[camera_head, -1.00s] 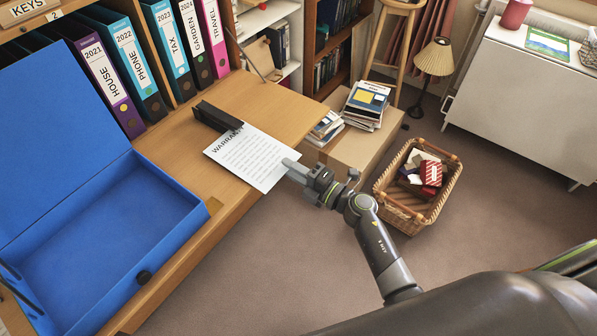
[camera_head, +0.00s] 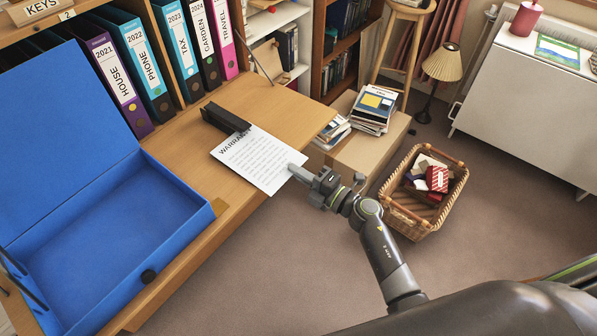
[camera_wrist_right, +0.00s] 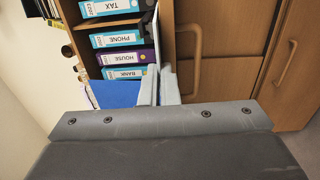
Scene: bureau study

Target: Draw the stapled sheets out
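The stapled sheets (camera_head: 258,160), white with a printed heading, lie on the wooden desk flap and reach past its front edge. Their far edge and part of the heading are hidden at a black block-like object (camera_head: 226,118), perhaps a stapler or clamp. My right gripper (camera_head: 294,169) is at the near right edge of the sheets. In the right wrist view its fingers (camera_wrist_right: 160,88) are close together, with the thin edge of the sheets (camera_wrist_right: 156,50) between them. My left gripper is not in view.
An open blue box file (camera_head: 105,235) fills the left of the desk flap (camera_head: 285,105). Ring binders (camera_head: 110,70) stand behind. A cardboard box (camera_head: 370,150) with books and a wicker basket (camera_head: 408,215) stand on the floor at right.

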